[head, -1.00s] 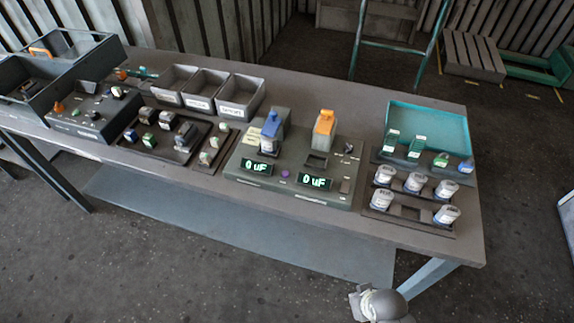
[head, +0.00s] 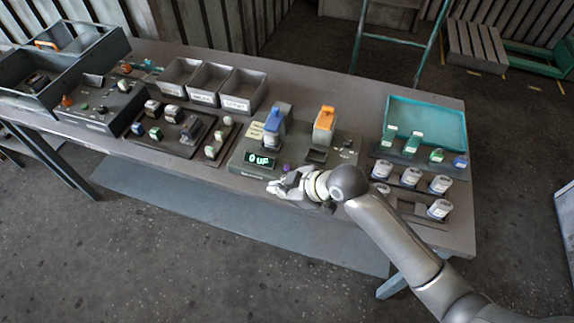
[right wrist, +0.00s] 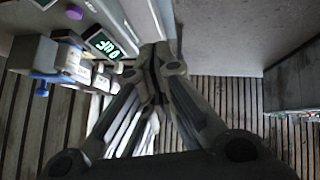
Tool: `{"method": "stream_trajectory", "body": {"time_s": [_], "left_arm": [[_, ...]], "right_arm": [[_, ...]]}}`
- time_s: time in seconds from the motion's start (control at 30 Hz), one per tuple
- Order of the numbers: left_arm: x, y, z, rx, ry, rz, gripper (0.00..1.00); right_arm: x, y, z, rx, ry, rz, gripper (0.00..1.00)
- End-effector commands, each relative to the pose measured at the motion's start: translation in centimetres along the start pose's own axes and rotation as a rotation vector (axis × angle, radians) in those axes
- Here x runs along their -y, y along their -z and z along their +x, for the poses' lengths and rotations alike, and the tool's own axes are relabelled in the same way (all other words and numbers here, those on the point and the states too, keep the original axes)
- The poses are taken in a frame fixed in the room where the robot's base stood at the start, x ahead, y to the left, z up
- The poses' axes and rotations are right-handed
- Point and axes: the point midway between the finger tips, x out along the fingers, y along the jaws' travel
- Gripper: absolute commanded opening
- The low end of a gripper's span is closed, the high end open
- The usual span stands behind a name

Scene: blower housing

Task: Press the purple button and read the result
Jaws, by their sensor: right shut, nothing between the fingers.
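The tester box (head: 240,165) stands at the front of the table. Its small purple button (head: 286,168) shows just behind my right gripper (head: 273,188); the button also shows at the top left of the right wrist view (right wrist: 75,12). My right gripper is shut and empty, in front of the box; whether it touches the box is unclear. The left green display (head: 261,161) reads 0 uF. The right display is hidden behind my gripper and wrist. A blue clamp (head: 274,120) stands over a pale capacitor (head: 270,141). An orange clamp (head: 324,118) stands right of it. My left gripper is not in view.
Several white capacitors sit in a rack (head: 408,208) on the right, close to my right forearm. A teal tray (head: 430,118) is behind them. Grey bins (head: 208,84) and parts trays (head: 160,145) fill the left. Floor in front is clear.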

Motion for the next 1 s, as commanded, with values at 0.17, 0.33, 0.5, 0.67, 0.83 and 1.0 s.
{"method": "stream_trajectory", "body": {"time_s": [0.17, 0.33, 0.5, 0.67, 0.83, 1.0], "left_arm": [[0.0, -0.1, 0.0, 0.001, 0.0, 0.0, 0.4], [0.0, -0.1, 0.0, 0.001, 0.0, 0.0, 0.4], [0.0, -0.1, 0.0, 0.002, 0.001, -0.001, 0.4], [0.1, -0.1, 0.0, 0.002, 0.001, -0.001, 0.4], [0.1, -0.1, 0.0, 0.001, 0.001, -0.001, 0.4], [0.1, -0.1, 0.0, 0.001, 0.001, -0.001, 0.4]], "right_arm": [[-3.6, 1.8, 1.4, -0.025, 0.004, -0.166, 0.0], [-7.4, 2.7, 2.0, -0.034, -0.01, -0.293, 0.0], [-10.8, 3.0, 2.1, -0.03, -0.034, -0.378, 0.0], [-12.7, 3.2, 1.9, -0.028, -0.05, -0.416, 0.0], [-13.2, 3.2, 1.9, -0.027, -0.055, -0.427, 0.0], [-13.2, 3.2, 1.9, -0.027, -0.055, -0.426, 0.0]]}}
